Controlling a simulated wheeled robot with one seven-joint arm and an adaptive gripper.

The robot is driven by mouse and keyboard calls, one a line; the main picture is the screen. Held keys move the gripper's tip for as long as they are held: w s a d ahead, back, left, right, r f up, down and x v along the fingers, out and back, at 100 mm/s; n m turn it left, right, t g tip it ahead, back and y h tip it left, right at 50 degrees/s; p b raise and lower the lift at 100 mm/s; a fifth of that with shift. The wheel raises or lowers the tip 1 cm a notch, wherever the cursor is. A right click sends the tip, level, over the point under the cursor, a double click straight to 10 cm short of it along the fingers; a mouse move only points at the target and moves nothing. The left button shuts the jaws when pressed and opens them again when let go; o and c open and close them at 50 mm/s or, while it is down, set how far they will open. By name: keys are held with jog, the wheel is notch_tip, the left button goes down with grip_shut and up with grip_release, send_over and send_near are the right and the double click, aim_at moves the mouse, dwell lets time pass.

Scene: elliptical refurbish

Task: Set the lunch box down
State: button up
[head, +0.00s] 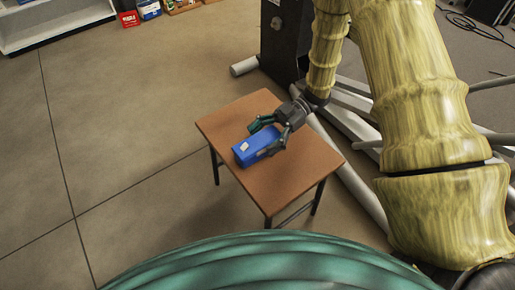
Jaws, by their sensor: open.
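A blue box (249,153), which I take as the lunch box, sits on the brown top of a small table (300,173). It has small pale patches on its near end and top. My gripper (264,137) is at the box's far right part, with its green-tipped fingers spread to either side of it. The gripper is open. Whether the fingers touch the box cannot be told at this size. The far end of the box is partly hidden by the gripper.
The tabletop is otherwise bare. A dark upright machine with pale tubes (352,183) stands behind and to the right of the table. A white shelf (60,27) and small red and blue boxes (149,9) are at the top left. The floor at left is clear.

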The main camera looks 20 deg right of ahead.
jog(key=shift+r, duration=0.1)
jog(key=c, duration=1.4)
